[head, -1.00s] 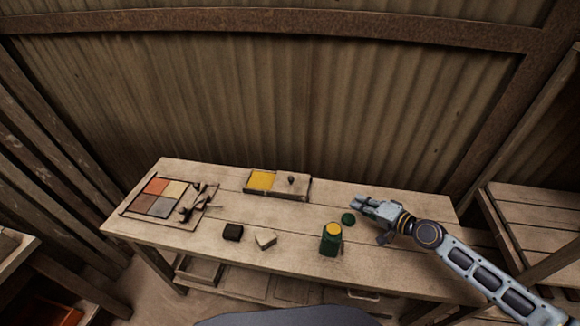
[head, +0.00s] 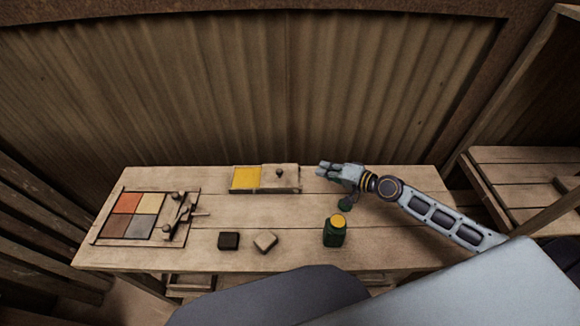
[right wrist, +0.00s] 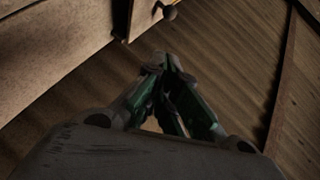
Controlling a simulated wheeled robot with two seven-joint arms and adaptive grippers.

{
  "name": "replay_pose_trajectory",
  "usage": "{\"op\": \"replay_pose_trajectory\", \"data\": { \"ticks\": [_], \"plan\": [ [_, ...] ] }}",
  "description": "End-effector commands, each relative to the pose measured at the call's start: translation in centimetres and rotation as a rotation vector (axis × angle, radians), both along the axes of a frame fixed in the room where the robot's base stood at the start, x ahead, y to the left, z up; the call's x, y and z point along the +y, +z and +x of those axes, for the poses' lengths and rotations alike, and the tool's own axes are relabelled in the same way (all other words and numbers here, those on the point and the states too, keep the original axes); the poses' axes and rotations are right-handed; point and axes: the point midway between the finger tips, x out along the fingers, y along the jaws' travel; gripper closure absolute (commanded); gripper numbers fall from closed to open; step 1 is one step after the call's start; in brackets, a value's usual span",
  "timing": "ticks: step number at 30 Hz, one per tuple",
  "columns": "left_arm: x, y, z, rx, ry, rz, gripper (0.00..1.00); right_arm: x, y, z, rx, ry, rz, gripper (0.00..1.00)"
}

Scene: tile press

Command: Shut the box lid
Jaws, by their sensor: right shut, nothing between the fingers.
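The shallow wooden box (head: 262,191) stands at the back of the table. Its yellow contents (head: 245,178) show on the left side. The wooden lid (head: 290,183) covers only the right part, with a dark round knob (head: 279,172) on it. The knob (right wrist: 169,12) also shows at the top of the right wrist view, beside the box edge. My right gripper (head: 321,170) is shut and empty, a little right of the box and apart from it. Its closed fingertips (right wrist: 166,70) show in the right wrist view. My left gripper is out of view.
A panel of four coloured tiles (head: 130,215) with a dark metal tool (head: 178,213) lies at left. A green cap (head: 345,205) lies below my right wrist.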

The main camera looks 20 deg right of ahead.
Motion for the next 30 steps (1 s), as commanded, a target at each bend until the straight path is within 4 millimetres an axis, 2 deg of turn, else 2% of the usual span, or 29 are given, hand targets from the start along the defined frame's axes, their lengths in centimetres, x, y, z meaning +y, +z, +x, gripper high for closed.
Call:
{"op": "replay_pose_trajectory", "data": {
  "ticks": [14,30],
  "plan": [
    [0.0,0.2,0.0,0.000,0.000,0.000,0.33,0.2,-0.1,0.5,-0.001,-0.002,0.001,1.00],
    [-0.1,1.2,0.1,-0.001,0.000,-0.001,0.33,1.8,-1.0,2.8,-0.001,-0.002,0.001,1.00]
  ]
}}
